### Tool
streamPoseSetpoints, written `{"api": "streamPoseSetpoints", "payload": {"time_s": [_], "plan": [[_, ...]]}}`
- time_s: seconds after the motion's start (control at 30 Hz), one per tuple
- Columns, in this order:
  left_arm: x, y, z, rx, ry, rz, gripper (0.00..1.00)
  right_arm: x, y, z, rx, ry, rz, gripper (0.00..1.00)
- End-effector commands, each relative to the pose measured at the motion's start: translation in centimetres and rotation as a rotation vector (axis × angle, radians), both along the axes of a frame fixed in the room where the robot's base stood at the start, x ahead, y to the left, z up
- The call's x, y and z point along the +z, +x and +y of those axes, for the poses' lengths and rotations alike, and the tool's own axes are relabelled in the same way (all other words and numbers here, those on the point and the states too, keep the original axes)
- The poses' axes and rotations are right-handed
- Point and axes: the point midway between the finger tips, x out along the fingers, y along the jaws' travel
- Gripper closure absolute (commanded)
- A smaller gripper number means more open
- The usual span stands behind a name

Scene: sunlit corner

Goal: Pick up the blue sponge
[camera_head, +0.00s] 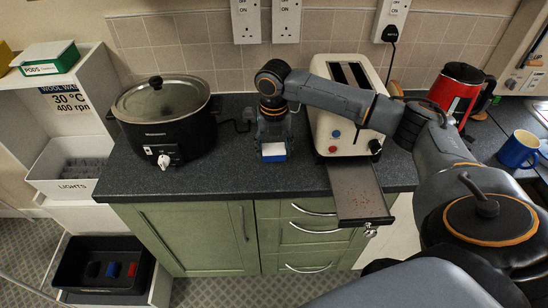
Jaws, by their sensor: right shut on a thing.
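The blue sponge (273,151) shows a white top and a blue side, at the grey counter between the slow cooker and the toaster. My right gripper (272,140) points down and is shut on the sponge from above. The gripper covers the far part of the sponge. I cannot tell whether the sponge still touches the counter. My left gripper is not in view.
A black slow cooker (165,125) stands left of the sponge. A cream toaster (338,132) stands close on the right, its crumb tray (358,190) sticking out over the counter edge. A red kettle (456,92) and blue mug (518,149) stand further right.

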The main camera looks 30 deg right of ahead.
Motion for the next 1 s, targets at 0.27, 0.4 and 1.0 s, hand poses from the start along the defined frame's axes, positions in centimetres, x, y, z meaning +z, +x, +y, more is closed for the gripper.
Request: {"api": "streamPoseSetpoints", "payload": {"time_s": [0.27,0.4,1.0], "plan": [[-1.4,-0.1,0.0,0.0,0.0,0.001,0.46,5.9,-4.4,2.9,0.006,-0.001,-0.004,0.57],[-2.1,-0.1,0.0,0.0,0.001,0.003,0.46,7.1,-7.2,4.9,0.008,0.0,0.0,0.57],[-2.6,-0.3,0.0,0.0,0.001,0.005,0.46,9.7,-11.6,7.8,0.0,-0.001,0.003,0.57]]}}
